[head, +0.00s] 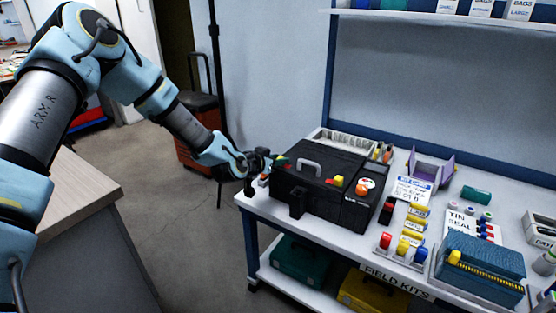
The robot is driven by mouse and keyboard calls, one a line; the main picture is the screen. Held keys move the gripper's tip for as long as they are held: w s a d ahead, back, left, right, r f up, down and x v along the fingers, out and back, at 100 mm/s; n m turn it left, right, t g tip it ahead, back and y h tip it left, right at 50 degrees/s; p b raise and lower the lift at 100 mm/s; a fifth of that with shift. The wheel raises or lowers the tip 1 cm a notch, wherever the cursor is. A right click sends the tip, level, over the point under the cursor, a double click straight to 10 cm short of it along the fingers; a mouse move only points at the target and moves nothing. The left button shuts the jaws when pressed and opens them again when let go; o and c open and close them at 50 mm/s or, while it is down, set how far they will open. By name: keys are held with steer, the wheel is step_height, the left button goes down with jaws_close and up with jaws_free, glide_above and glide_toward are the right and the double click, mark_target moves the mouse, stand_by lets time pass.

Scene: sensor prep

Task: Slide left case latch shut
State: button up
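A black case (318,193) with a grey handle (309,167) on its lid sits closed on the left part of the workbench (262,205). A dark block-like part (297,203), possibly a latch, sticks out from its front face. A small red and green piece (281,161) shows at the lid's left edge. Yellow and red pieces (336,181) lie on the lid toward the right. My gripper (262,164) is at the case's left end, close to the red and green piece. I cannot tell whether it touches, or whether its fingers are open. The left latch's position is not clear.
Red, yellow and blue-capped items (402,246) stand along the bench front. A blue ribbed box (480,268) and purple holder (432,172) are to the right. Teal (300,260) and yellow (372,291) cases lie on the shelf below.

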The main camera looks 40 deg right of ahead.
jaws_close()
stand_by(1.0)
